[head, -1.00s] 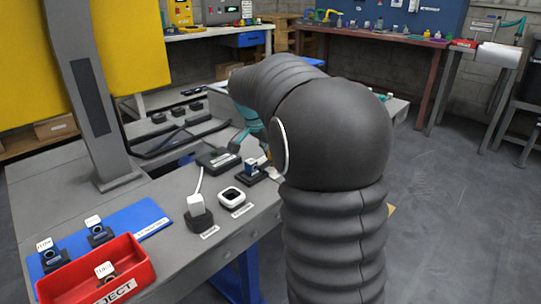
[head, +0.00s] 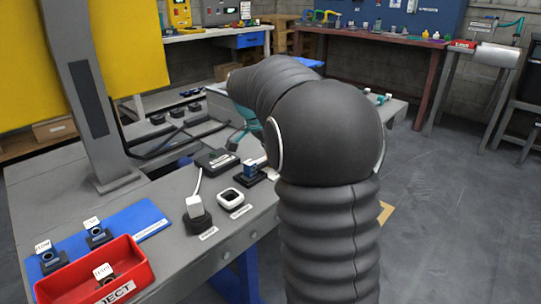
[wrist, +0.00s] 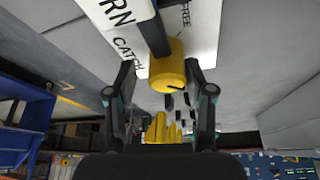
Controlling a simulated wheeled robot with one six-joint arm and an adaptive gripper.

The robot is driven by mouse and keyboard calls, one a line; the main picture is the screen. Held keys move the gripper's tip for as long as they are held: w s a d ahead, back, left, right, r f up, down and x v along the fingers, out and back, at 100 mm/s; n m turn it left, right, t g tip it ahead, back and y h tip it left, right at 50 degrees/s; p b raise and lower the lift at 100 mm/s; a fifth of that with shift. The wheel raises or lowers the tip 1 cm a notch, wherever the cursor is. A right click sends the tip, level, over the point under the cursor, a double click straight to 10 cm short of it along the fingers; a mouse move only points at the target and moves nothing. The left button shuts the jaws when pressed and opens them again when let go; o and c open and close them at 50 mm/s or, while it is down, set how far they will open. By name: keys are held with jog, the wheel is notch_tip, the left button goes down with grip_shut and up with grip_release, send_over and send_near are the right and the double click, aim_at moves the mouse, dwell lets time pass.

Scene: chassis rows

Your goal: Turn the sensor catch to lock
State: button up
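In the wrist view a yellow cylindrical knob (wrist: 167,72) with a dark bar (wrist: 151,30) stands at a white plate (wrist: 122,22). The plate's print reads in part "RN", "CATCH" and "FREE"; the rest is cut off or covered. My gripper (wrist: 160,72) has its two dark fingers apart, one on each side of the knob. A gap shows on the left; on the right I cannot tell if the finger touches. In the head view my arm hides the catch and fingertips; only a teal part of my gripper end shows.
The grey bench holds a red bin (head: 62,283), a blue mat (head: 152,213) with small dark parts, a white plug in a dark holder (head: 199,221), a white square-ringed part (head: 230,198) and a dark box (head: 216,161). A grey post (head: 85,95) rises at left. Open floor lies at right.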

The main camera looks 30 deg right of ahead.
jog(key=shift+w+a, duration=0.1)
jog(key=shift+a, duration=0.1)
jog(key=shift+r, duration=0.1)
jog(key=shift+a+r, duration=0.15)
jog(key=shift+r, duration=0.15)
jog(key=v, duration=1.1)
jog(key=shift+r, duration=0.1)
